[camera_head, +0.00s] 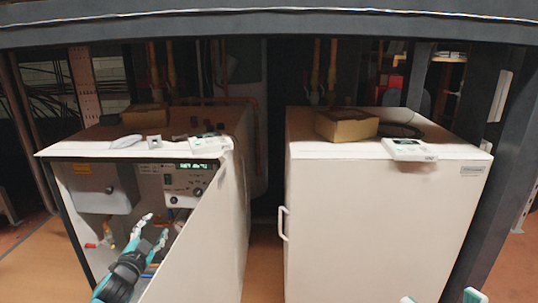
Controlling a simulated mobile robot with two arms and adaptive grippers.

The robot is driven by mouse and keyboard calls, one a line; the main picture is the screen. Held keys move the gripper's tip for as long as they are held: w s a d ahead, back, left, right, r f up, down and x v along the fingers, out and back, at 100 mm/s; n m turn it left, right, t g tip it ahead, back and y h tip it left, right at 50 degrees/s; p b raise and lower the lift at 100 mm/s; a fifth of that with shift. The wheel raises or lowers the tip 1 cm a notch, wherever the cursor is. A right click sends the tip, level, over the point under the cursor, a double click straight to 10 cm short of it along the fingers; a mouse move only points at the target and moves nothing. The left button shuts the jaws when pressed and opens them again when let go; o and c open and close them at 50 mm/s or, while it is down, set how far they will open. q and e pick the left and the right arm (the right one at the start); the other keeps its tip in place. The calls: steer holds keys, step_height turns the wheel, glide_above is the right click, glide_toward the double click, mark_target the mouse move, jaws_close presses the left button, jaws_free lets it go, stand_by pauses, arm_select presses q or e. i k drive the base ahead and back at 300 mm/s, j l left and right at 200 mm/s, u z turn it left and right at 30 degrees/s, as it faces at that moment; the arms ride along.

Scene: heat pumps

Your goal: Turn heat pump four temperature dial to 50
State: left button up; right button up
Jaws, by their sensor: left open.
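The left heat pump (195,250) is a white cabinet with its front open. Inside, a control panel (183,182) has a lit green display (196,166), too small to read. A dark round dial (173,200) sits low on the panel, with another knob (197,191) to its right. I cannot tell the pump's number or the dial setting. My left gripper (155,227) is open and empty, below and left of the panel, apart from the dials. Teal and white tips, likely of my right gripper (440,298), show at the bottom right edge; most of it is hidden.
A grey box (101,188) is left of the panel inside the cabinet, with pipes below. The cabinet's white front panel (190,255) stands open to the right. The right heat pump (370,225) is closed. A beam (270,22) crosses above. Cardboard boxes (346,126) and small devices lie on top.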

mark_target(197, 192)
steer(key=k+j, duration=0.35)
steer(key=j, duration=0.15)
steer(key=k+j, duration=0.35)
steer(key=j, duration=0.1)
